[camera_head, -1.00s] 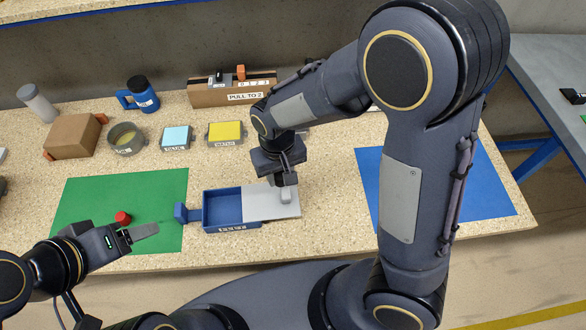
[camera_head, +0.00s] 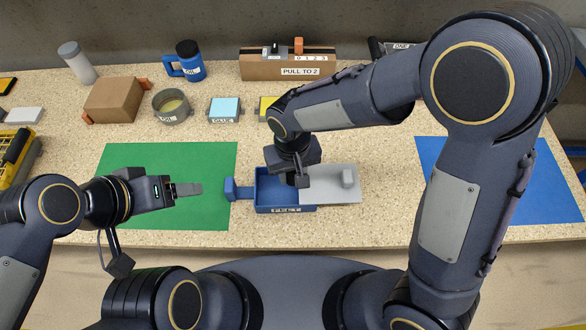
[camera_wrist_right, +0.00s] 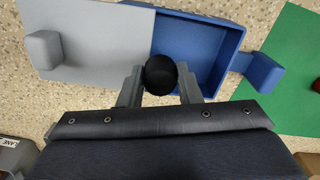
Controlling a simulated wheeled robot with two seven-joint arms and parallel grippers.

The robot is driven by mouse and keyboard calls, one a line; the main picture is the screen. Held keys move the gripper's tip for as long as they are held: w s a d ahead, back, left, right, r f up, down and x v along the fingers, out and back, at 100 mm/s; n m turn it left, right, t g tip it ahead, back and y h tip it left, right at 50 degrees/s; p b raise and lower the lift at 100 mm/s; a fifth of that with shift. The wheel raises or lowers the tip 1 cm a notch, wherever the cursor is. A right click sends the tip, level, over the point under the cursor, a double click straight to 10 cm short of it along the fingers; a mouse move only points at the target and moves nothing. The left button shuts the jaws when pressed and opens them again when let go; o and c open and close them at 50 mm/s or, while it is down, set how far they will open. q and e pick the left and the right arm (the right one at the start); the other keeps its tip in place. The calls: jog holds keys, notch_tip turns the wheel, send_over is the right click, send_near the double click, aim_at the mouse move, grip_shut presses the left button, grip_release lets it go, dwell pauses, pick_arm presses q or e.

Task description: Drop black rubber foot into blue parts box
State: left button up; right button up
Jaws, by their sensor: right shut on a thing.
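The black rubber foot (camera_wrist_right: 160,75) shows in the right wrist view as a dark round piece between my right gripper's fingers (camera_wrist_right: 160,88). My right gripper (camera_head: 298,182) is shut on it and points down over the blue parts box (camera_head: 285,210). The foot appears at the box's open part, beside the lid edge; its height above the floor cannot be told. The grey lid (camera_head: 332,192) with its knob sticks out to the right of the box. My left gripper (camera_head: 188,189) hangs empty over the green mat; its finger gap is hard to make out.
A blue handle (camera_head: 232,189) juts from the box's left side over the green mat (camera_head: 160,160). A red piece (camera_wrist_right: 317,87) shows on the mat in the wrist view. Tins, a mug and a cardboard box (camera_head: 113,100) line the back. A blue mat (camera_head: 500,180) lies clear at right.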

aim_at(292, 173)
jog(key=shift+f, duration=0.6)
jog(key=o, duration=1)
jog(key=shift+o, duration=0.2)
jog(key=shift+r, duration=0.1)
notch_tip(292, 173, up, 8)
jog(key=shift+f, duration=0.15)
